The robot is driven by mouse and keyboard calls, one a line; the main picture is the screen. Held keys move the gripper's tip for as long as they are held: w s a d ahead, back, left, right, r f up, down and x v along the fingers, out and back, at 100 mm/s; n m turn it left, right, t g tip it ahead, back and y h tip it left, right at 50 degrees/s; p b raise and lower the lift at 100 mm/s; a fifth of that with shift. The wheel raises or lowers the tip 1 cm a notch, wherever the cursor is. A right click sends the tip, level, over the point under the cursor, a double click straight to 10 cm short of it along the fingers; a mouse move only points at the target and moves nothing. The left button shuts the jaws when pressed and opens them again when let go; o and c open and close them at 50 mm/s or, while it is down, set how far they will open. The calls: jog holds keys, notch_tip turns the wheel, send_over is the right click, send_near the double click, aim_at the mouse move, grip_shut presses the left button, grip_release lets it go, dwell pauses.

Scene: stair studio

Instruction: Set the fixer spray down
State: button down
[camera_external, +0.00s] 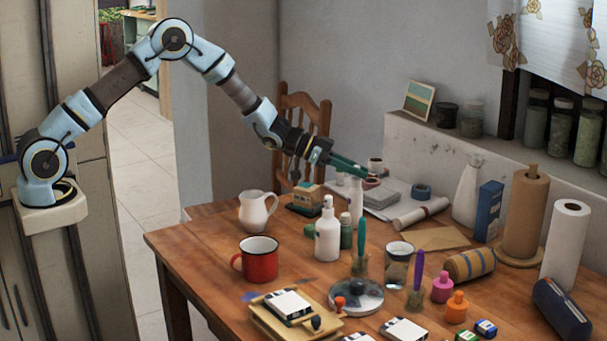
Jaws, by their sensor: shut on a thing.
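My gripper (358,170) reaches in from the left over the far middle of the table, its teal fingers pointing right and slightly down. It is shut on the top of a slim, upright white can (356,198), which I take to be the fixer spray. The can's lower part is partly hidden behind a small green bottle (346,236), so I cannot tell whether its base touches the table. A white pump bottle (327,238) stands just in front and to the left.
The wooden table (205,247) is crowded. A white jug (257,211) and red mug (259,260) stand left; a glass jar (398,265) and paper rolls (525,212) stand right. A chair (302,125) is behind. The table's left end is clear.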

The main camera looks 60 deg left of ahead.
jog(key=shift+f, duration=0.1)
jog(key=c, duration=0.8)
grip_release()
jog(key=shift+o, duration=0.2)
